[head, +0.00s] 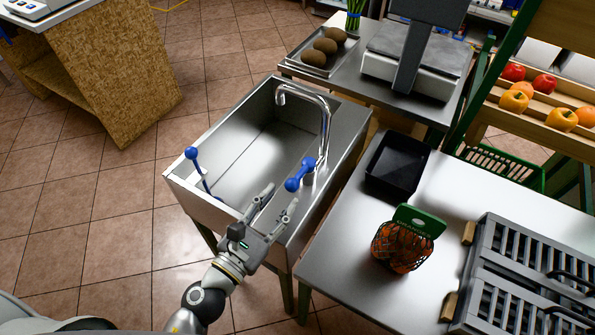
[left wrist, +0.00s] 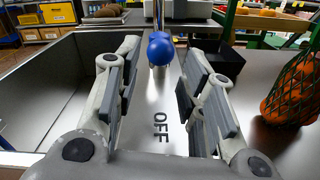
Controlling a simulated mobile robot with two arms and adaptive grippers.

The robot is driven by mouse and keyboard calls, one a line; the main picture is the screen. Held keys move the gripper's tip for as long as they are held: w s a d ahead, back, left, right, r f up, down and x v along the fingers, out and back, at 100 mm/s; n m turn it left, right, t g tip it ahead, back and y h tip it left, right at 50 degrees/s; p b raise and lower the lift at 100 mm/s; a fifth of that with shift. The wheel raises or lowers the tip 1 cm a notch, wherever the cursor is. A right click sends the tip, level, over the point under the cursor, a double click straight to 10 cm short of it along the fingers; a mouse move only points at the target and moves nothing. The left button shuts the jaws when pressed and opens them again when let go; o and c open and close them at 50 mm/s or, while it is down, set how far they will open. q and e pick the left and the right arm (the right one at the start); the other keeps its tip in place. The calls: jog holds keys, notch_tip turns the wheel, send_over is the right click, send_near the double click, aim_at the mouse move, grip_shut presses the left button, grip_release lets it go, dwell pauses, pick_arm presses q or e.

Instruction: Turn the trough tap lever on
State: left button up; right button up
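The steel trough (head: 185,180) stands in the middle of the head view, with a curved tap (head: 325,125) on its right rim. The blue tap lever (head: 298,175) is at the foot of the tap; its ball end (left wrist: 160,50) shows in the left wrist view, beyond and between my fingertips. The word OFF is marked on the steel between the fingers. My left gripper (head: 276,200) is open and empty, just short of the lever and apart from it. It also shows in the left wrist view (left wrist: 180,72). My right gripper is not in view.
A second blue-knobbed rod (head: 192,154) stands at the trough's left wall. To the right is a steel table (head: 340,250) with a black tray (head: 397,165), a net bag of oranges (head: 400,250) and a grey slatted crate (head: 520,275). A scale (head: 415,65) stands behind.

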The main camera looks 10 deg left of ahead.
aim_at(297, 176)
pick_arm(q)
jog(key=p+x, duration=0.2)
jog(key=x, duration=0.4)
jog(key=shift+w+r, duration=0.1)
jog(key=shift+x, duration=0.9)
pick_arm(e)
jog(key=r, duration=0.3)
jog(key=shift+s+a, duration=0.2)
pick_arm(q)
grip_shut()
jog(key=shift+f, duration=0.25)
